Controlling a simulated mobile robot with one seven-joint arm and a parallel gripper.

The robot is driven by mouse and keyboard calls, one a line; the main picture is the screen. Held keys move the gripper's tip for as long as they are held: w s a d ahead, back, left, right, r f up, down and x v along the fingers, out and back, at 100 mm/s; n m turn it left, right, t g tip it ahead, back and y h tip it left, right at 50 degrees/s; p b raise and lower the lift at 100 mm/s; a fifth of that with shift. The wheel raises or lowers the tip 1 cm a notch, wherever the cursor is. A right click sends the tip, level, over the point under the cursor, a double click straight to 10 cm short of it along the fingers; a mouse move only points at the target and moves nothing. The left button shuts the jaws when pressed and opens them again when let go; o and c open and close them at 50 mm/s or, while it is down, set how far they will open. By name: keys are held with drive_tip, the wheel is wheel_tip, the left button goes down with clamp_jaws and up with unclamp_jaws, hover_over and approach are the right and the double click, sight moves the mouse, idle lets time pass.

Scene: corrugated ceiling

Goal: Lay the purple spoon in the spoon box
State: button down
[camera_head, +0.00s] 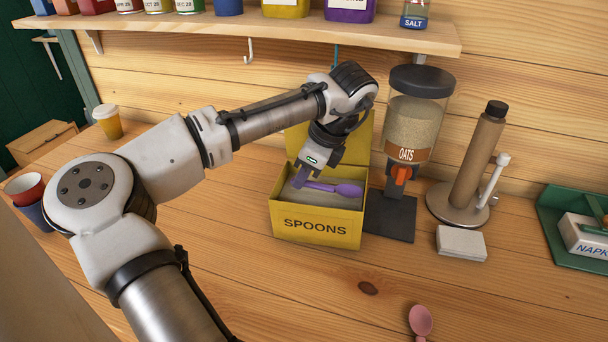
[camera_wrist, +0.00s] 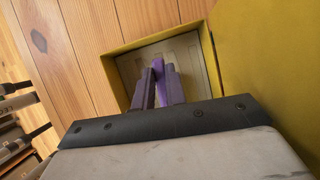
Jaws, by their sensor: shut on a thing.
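The purple spoon (camera_head: 345,189) is held by my gripper (camera_head: 303,181) at the left end of its handle, with its bowl to the right. It lies roughly level within the opening of the yellow spoon box (camera_head: 316,229), which is labelled SPOONS and has its lid raised at the back. I cannot tell whether the spoon touches the box floor. In the wrist view, the purple fingers (camera_wrist: 157,90) are closed around the spoon's handle (camera_wrist: 159,68), above the box's pale floor and inside its yellow rim (camera_wrist: 122,49).
An oats dispenser (camera_head: 415,122) stands on a dark base right of the box. A roll holder (camera_head: 475,165) and a white block (camera_head: 461,243) are further right. A pink spoon (camera_head: 420,320) lies at the front. A shelf (camera_head: 240,32) hangs above. The counter before the box is clear.

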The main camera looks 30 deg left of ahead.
sight(326, 185)
drive_tip(key=shift+w+f, duration=0.15)
drive_tip(key=shift+f, duration=0.6)
drive_tip(key=shift+a+f, duration=0.1)
drive_tip(key=shift+f, duration=0.15)
drive_tip(key=c, duration=1.4)
unclamp_jaws()
drive_tip(key=shift+c, duration=0.2)
drive_tip(key=shift+r, duration=0.3)
drive_tip(key=b+v, duration=0.1)
drive_tip(key=v, duration=1.1)
